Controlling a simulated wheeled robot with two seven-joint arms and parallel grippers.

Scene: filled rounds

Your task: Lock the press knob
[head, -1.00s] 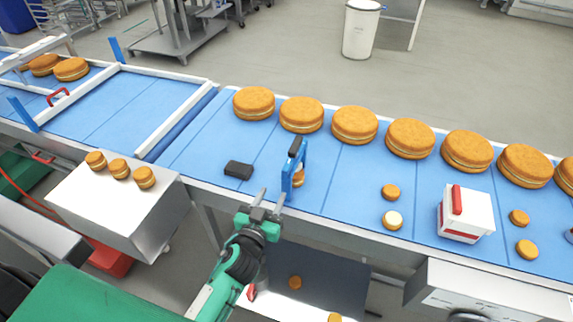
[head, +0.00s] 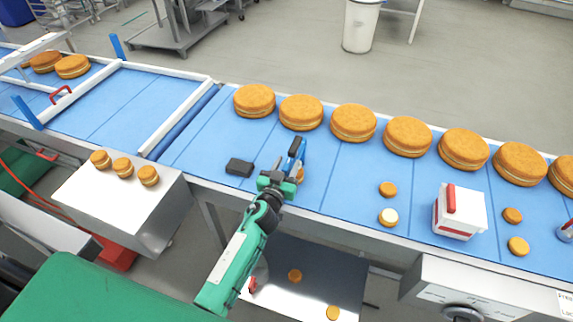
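A dark round knob (head: 463,313) sits on the front of a grey control box (head: 425,287) at the lower right, cut by the picture's bottom edge. A partly cropped white label (head: 566,304) is to its right; I cannot read the knob's setting. My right gripper is not in view.
A blue conveyor belt (head: 340,180) carries a row of large round cakes (head: 354,122), small ones and a white box with a red handle (head: 460,212). A metal box (head: 120,205) with three small cakes stands at left.

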